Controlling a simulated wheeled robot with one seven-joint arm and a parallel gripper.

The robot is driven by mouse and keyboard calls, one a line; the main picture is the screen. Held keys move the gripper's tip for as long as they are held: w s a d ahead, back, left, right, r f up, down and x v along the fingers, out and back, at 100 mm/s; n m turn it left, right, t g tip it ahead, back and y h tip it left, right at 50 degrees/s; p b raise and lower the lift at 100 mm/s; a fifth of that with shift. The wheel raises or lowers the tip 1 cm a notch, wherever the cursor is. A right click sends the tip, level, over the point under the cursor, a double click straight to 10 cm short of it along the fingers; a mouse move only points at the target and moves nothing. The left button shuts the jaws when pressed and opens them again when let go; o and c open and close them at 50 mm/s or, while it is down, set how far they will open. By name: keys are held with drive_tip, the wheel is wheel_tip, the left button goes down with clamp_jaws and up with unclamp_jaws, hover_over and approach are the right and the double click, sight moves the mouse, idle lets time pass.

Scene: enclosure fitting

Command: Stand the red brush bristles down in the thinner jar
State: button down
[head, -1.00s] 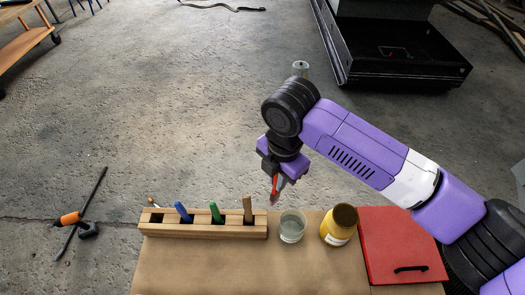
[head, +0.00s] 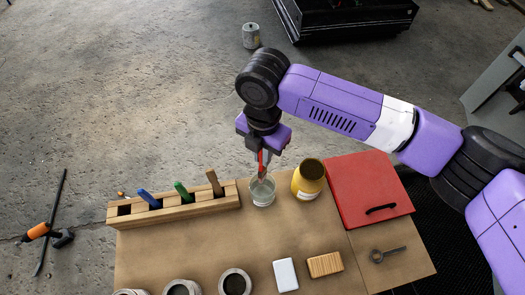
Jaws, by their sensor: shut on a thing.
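The red brush (head: 261,159) is in my gripper (head: 260,164), which is shut on it. The brush hangs roughly upright, and its lower end overlaps the mouth of the clear glass jar (head: 262,195) in the head view. The jar stands on the brown table top and holds pale liquid. I cannot tell how far the brush tip is inside the jar. The fingers hide part of the brush, and its bristles are too small to make out.
A wooden rack (head: 222,198) with blue, green and tan handles stands left of the jar. A yellow pot (head: 308,179) stands close on the right, then a red panel (head: 367,188). Round containers (head: 235,282), a white block (head: 285,275) and a wooden block (head: 325,264) are in front.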

sight(262, 175)
drive_tip(key=shift+f+b, duration=3.25)
drive_tip(key=shift+f, duration=2.1)
drive_tip(key=c, duration=1.4)
unclamp_jaws()
drive_tip(key=shift+o, duration=0.2)
drive_tip(key=shift+w+r+b, duration=0.1)
drive_tip(key=shift+r+b, duration=0.45)
drive_tip(key=shift+r, duration=3.4)
